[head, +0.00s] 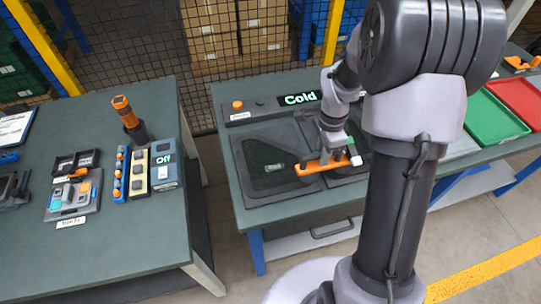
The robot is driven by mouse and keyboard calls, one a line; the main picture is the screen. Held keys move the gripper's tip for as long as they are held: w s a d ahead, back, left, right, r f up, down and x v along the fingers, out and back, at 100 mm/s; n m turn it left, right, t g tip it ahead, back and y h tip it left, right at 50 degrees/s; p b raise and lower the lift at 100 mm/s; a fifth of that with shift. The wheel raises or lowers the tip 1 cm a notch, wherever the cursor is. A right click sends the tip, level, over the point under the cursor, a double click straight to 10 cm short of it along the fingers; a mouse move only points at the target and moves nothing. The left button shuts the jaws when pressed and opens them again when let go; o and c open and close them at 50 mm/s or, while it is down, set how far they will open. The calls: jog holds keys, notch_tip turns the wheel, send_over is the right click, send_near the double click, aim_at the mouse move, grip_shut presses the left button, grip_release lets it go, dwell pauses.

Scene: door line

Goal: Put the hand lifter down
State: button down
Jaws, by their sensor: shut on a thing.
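The hand lifter appears to be the orange bar (312,168) with a white end piece at its right. It lies nearly level over the right-hand bench, above the gap between two dark panels. My gripper (331,155) points down from above and is shut on the orange bar near its right part. I cannot tell whether the bar touches the bench surface. My fingertips are small and partly hidden.
Green (495,115) and red (520,97) trays are at right. The left bench (110,230) holds a box reading "Off" (165,170) and an orange-topped tool (128,118). A floor gap separates the benches.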

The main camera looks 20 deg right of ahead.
jog(key=w+a+f+b, duration=0.1)
jog(key=w+a, duration=0.1)
jog(key=a, duration=0.2)
jog(key=w+a+f+b, duration=0.1)
jog(key=w+a+f, duration=0.1)
jog(key=a, duration=0.3)
jog(key=w+a+f+b, duration=0.2)
jog(key=w+a, duration=0.1)
jog(key=a, duration=0.1)
jog(key=shift+a, duration=0.3)
jog(key=shift+r, duration=0.1)
jog(key=c, duration=1.3)
grip_release()
jog(key=shift+c, duration=0.2)
